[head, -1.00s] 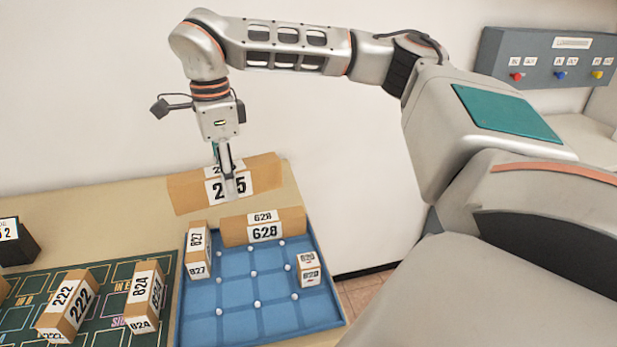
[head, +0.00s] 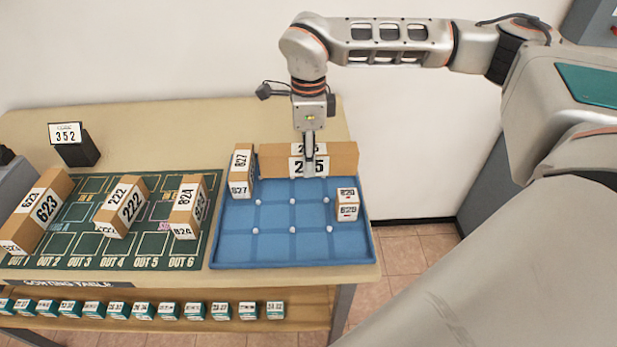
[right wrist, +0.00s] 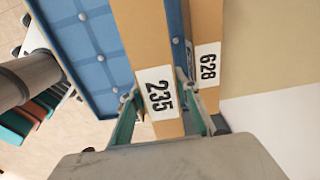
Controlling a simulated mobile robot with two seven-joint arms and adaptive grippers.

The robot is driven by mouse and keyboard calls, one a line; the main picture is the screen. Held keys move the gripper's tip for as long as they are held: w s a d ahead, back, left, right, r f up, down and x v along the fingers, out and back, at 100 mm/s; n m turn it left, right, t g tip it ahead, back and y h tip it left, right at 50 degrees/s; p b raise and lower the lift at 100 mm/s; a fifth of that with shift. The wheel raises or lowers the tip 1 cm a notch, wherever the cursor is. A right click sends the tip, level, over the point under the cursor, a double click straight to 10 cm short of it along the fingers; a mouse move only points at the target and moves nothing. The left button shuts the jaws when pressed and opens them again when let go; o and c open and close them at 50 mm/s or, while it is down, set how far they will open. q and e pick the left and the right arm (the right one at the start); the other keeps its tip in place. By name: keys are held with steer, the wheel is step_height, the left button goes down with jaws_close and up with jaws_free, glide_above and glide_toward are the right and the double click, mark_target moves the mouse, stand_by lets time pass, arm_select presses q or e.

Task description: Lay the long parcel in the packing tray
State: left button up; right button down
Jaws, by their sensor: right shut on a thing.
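The long brown parcel labelled 235 (head: 342,160) lies level across the far side of the blue packing tray (head: 290,265). My right gripper (head: 309,168) points down and is shut on its middle. In the right wrist view the fingers (right wrist: 157,98) sit on either side of the parcel (right wrist: 145,40), with the tray (right wrist: 85,60) at left. I cannot tell whether the parcel touches the tray floor. Another parcel, 628 (right wrist: 208,60), lies alongside with a narrow blue gap between; in the head view it is hidden. My left gripper is not in view.
The tray's middle and front are clear. Parcels 623 (head: 45,208), 222 (head: 130,207) and 824 (head: 185,220) rest on the green mat (head: 65,245).

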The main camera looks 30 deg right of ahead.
mark_target(309, 189)
steer(key=shift+f, duration=3.05)
steer(key=shift+f, duration=0.1)
steer(key=c, duration=1.5)
jaws_free()
steer(key=shift+f, duration=0.1)
step_height(309, 189, up, 12)
steer(key=shift+r, duration=0.2)
